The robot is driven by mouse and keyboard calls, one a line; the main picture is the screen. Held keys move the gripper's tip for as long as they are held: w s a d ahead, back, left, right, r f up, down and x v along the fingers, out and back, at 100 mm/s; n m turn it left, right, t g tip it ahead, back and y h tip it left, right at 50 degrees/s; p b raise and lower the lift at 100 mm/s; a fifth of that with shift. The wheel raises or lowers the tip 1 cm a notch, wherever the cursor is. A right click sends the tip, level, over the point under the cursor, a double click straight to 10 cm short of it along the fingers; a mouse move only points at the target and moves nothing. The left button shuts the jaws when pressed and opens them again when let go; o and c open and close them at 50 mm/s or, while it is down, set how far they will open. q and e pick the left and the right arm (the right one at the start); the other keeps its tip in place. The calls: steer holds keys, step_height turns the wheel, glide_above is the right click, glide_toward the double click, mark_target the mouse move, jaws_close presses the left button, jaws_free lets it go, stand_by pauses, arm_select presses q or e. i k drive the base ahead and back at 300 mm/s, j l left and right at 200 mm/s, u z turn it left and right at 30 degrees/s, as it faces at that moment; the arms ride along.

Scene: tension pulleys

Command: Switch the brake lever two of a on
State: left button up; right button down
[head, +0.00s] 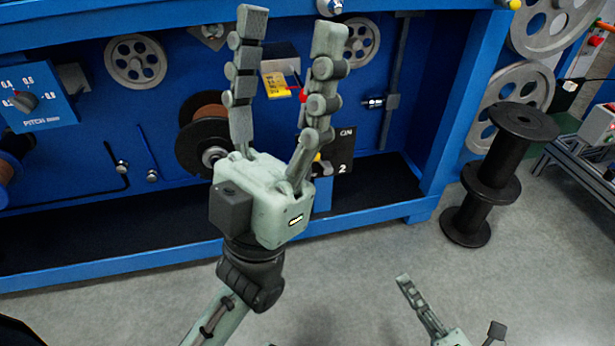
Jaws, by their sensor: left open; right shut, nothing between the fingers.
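A black plate marked "ON" and "2" (341,150) is on the blue machine's front panel, low and right of centre. A yellow-tipped part (317,157), probably brake lever two, shows at the plate's left edge. My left gripper's right finger covers much of it, so I cannot tell its position. My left gripper (290,22) is open and empty, its two fingers pointing up in front of the panel. My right gripper (406,284) is low at the bottom right, partly out of view, shut and empty, apart from the plate.
A yellow tag (276,85) shows between my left fingers. A pitch dial (26,101) is on the left. A dark reel (203,145) and grey pulleys (136,61) are on the panel. A black spool (490,185) stands right on the grey floor, which is otherwise clear in front.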

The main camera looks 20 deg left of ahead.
mark_target(327, 168)
steer(key=i+j, duration=0.15)
steer(key=j, duration=0.15)
steer(key=i+j, duration=0.1)
steer(key=j, duration=0.25)
steer(key=i+j, duration=0.15)
steer(key=j, duration=0.15)
steer(key=i+j, duration=0.1)
steer(key=j, duration=0.25)
